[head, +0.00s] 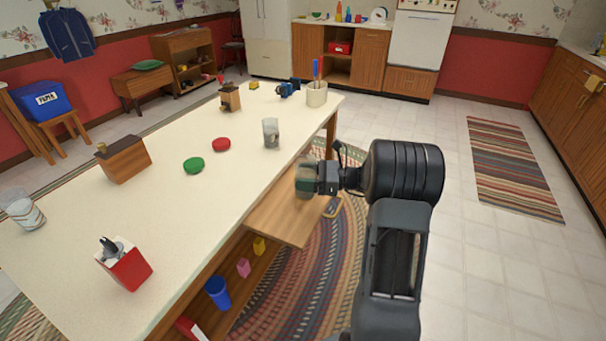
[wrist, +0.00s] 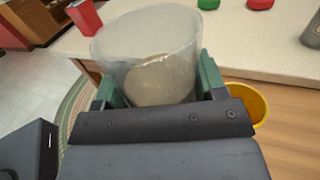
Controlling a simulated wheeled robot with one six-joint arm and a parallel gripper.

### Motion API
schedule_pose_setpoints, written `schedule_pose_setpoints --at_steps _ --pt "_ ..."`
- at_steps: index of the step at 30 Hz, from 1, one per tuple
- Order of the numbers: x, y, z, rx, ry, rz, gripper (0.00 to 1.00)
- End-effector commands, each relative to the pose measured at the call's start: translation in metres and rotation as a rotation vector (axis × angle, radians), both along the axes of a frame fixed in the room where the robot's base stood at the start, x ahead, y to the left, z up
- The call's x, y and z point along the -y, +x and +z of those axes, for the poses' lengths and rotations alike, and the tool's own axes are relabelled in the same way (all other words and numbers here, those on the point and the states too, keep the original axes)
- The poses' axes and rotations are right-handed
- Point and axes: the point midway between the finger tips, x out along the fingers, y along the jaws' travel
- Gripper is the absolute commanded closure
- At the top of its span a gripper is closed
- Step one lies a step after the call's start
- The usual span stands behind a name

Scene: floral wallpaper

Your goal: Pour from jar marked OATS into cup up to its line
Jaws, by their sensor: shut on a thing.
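My gripper (head: 312,178) is shut on a clear jar (wrist: 150,55) with pale beige contents, above the wooden pull-out board (head: 275,222) at the table's side. The held jar (head: 303,180) is partly hidden by the fingers in the head view, and no marking on it can be read. A yellow cup-like round vessel (wrist: 247,98) shows in the wrist view, on the board just right of the gripper. Its inside and any line are mostly hidden, and I cannot make it out in the head view. Another clear jar (head: 270,134) stands on the table.
A green lid (head: 193,165) and a red lid (head: 221,145) lie on the table (head: 235,190). A third clear jar (head: 24,212), a wooden box (head: 123,160) and a red container (head: 125,268) stand to the left. A utensil crock (head: 316,95) stands at the far end.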

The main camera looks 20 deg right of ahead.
Motion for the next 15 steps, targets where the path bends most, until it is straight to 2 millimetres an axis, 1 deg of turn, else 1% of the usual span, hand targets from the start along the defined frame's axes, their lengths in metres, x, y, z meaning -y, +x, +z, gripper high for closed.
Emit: schedule_pose_setpoints --at_steps 1,15 --pt "-0.001 0.0 -0.007 0.0 0.0 0.002 0.63" --pt "-0.002 0.0 -0.045 0.0 0.0 0.003 0.63"
